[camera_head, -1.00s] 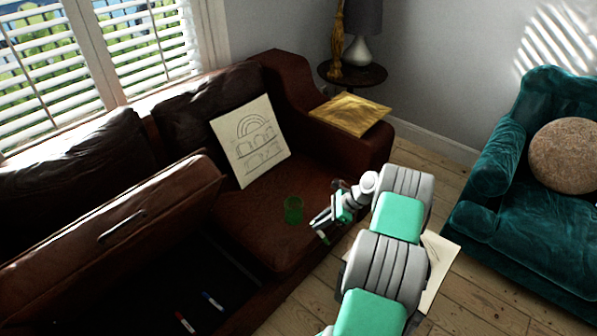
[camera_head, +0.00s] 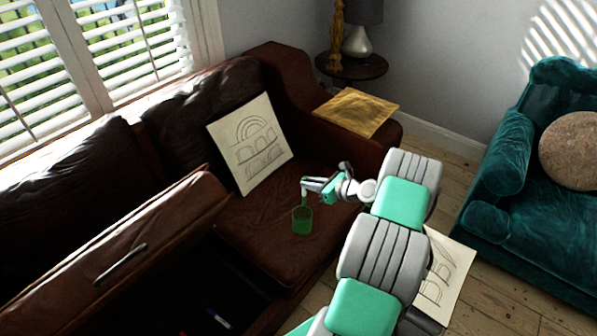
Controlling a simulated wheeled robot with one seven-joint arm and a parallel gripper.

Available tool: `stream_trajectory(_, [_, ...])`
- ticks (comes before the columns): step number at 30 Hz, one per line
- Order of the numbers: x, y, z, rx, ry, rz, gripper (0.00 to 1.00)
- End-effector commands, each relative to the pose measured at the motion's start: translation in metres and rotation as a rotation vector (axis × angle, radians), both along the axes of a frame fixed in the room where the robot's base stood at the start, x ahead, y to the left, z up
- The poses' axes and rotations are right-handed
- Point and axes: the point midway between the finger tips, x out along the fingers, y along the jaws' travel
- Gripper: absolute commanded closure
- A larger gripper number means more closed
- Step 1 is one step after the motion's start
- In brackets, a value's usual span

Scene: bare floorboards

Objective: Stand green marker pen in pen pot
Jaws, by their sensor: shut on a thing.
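A green, see-through pen pot (camera_head: 302,221) stands upright on the brown sofa's seat (camera_head: 262,232). My gripper (camera_head: 306,184) is just above the pot, reaching in from the right, and is shut on the green marker pen (camera_head: 304,194). The pen hangs close to upright below the fingers. Its lower end is at the pot's rim in the picture; I cannot tell whether it is inside or still above it.
A sketch (camera_head: 250,145) leans on the sofa back. A blue marker (camera_head: 217,319) lies in the dark open compartment, beside the raised seat section (camera_head: 120,262). A yellow cloth (camera_head: 356,111) covers the sofa arm. Another sketch (camera_head: 447,275) lies on the floor.

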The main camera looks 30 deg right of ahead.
Motion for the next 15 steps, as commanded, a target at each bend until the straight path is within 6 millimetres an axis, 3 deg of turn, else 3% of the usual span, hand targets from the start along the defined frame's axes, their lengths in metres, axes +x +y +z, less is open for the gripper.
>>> stream_trajectory(8, [0.001, 0.003, -0.008, 0.005, -0.009, 0.006, 1.00])
stream_trajectory(15, [0.002, 0.004, -0.029, 0.004, -0.008, 0.007, 1.00])
